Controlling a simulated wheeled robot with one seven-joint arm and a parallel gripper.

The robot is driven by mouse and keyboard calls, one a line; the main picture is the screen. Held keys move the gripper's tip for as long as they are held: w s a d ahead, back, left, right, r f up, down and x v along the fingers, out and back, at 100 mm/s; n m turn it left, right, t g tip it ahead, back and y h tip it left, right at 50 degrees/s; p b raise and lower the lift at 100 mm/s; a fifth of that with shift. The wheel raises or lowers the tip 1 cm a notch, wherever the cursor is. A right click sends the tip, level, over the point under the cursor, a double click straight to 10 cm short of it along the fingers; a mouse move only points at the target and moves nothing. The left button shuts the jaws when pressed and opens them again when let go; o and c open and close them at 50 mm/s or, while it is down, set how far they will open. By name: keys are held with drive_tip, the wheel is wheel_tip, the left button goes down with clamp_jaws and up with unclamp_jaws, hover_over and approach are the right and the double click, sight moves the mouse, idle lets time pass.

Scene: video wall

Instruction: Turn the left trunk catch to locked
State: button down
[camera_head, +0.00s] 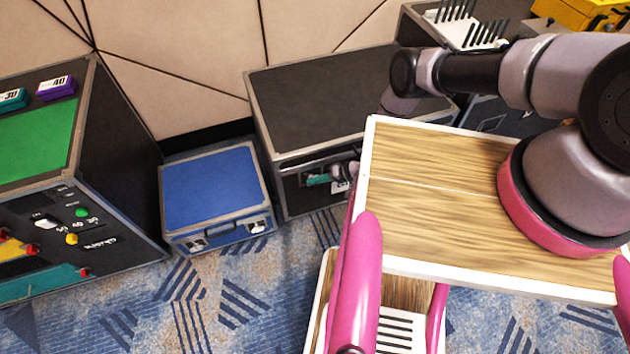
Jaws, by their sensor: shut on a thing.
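A black trunk (325,95) with metal edges stands against the wall at the middle of the head view. On its front, near the left end, is a small teal catch (317,180) over a dark recess. My gripper (334,176) is at the trunk's front, shut on the teal catch from the right. The fingertips are small and partly hidden, and the catch's exact angle is hard to read. The right part of the trunk's front is hidden behind my wooden-topped body and arm.
A blue case (210,188) stands on the patterned carpet (225,300) just left of the trunk. A black control cabinet (110,170) with a green top panel stands at the far left. Another case with a white rack (470,28) is at the back right. Carpet in front is clear.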

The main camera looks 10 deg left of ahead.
drive_tip(key=c, duration=1)
unclamp_jaws()
drive_tip(key=shift+w+a+r, duration=0.1)
drive_tip(key=shift+w+r, duration=0.1)
drive_tip(key=shift+w, duration=0.45)
drive_tip(key=shift+s, duration=0.2)
drive_tip(key=v, duration=1.1)
drive_tip(key=shift+f, duration=0.1)
